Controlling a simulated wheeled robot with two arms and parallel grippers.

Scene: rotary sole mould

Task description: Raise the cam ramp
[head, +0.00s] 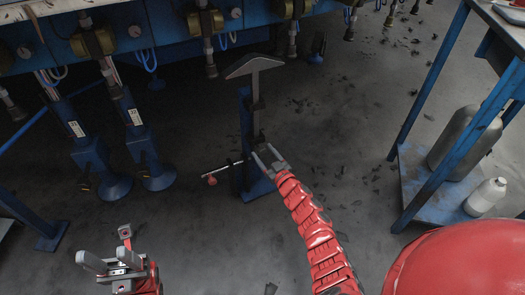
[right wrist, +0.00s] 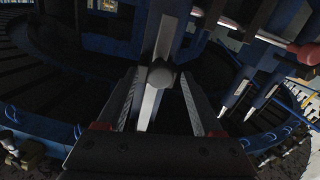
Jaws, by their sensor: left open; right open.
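The cam ramp (head: 254,66) is a grey, sloped head on an upright bar, standing on a blue post (head: 245,120) in the head view. A lever with a red knob (head: 212,180) sticks out to the left low on the post; a red knob also shows at the right of the right wrist view (right wrist: 309,54). My right gripper (head: 265,158) is at the post, below the ramp head. In the right wrist view its fingers (right wrist: 160,100) are apart, with a grey, round-ended part (right wrist: 161,74) between them; contact cannot be told. My left gripper (head: 104,248) is open and empty, low at the left.
The blue machine frame (head: 150,50) with several hanging fittings runs along the top. Blue cylindrical legs (head: 150,160) stand left of the post. A blue shelf unit (head: 440,195) with a grey cylinder (head: 465,140) and white bottle (head: 486,196) is at the right. The floor between is open, with dark scraps.

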